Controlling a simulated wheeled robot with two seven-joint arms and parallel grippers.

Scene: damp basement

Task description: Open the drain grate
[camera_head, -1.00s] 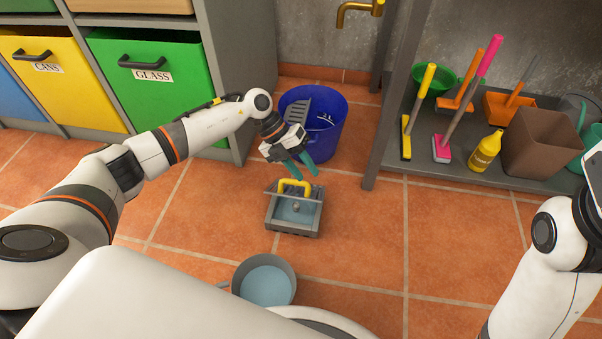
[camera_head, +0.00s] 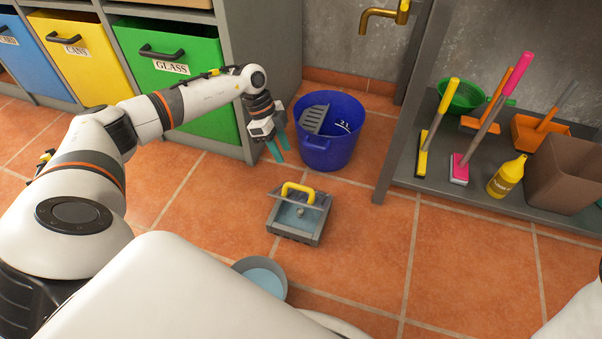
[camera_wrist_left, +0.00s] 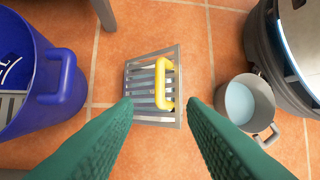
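The drain is a small grey box-like frame (camera_head: 293,236) on the tiled floor, with water and a small grey knob inside. Its slatted grate (camera_head: 318,200) stands tilted up along the far side, with a yellow handle (camera_head: 298,187) on it, and water shows in front of it. In the left wrist view the grate (camera_wrist_left: 143,88) and its yellow handle (camera_wrist_left: 161,84) lie between and beyond my fingertips. My left gripper (camera_head: 276,151) is open and empty, above and to the left of the handle, apart from it. My right gripper is out of view.
A blue bucket (camera_head: 329,153) stands just behind the drain, close to my left gripper. A grey pan of water (camera_head: 262,270) sits in front, near my base. A low shelf (camera_head: 408,175) with brushes and a yellow bottle (camera_head: 507,176) is at right. Floor right of the drain is clear.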

